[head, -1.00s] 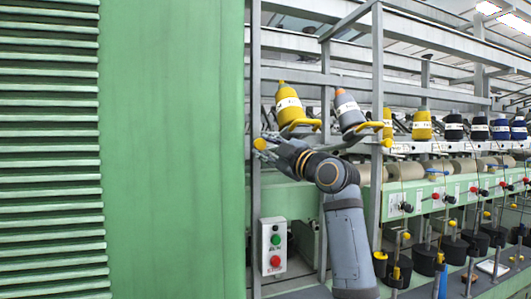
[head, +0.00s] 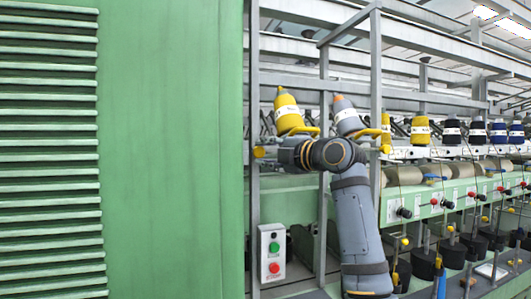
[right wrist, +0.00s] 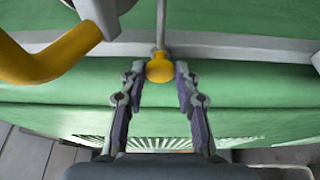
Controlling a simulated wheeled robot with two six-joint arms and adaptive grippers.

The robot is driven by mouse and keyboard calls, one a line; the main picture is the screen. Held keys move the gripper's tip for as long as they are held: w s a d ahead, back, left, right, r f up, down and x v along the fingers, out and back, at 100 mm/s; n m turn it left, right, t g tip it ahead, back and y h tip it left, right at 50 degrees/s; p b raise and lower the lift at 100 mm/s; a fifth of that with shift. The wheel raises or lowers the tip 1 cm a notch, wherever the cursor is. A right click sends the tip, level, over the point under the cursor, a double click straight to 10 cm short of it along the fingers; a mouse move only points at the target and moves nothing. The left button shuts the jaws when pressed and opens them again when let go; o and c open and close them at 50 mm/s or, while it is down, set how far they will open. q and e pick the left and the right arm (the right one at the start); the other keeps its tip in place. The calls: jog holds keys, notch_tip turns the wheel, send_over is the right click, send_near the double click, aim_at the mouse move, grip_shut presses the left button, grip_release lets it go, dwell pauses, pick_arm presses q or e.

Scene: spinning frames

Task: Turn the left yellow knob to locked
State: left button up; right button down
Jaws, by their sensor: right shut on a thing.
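The left yellow knob (right wrist: 160,68) sits at the end of a thin grey rod in the right wrist view. My right gripper (right wrist: 160,72) is shut on it, with one finger on each side near the tips. In the head view the knob (head: 259,152) shows as a small yellow patch at the left end of my right gripper (head: 265,152), beside the grey upright post. My wrist hides most of the area behind it. I cannot read the knob's locked or unlocked marking. My left gripper is in neither view.
A yellow curved arm (right wrist: 50,55) is close on the left in the right wrist view. A yellow cone (head: 287,110) and a grey cone (head: 346,115) stand above my wrist. A button box (head: 272,252) hangs below. A large green panel (head: 170,150) fills the left.

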dwell(0.4)
jog(key=c, duration=1.3)
grip_release()
jog(key=v, duration=1.2)
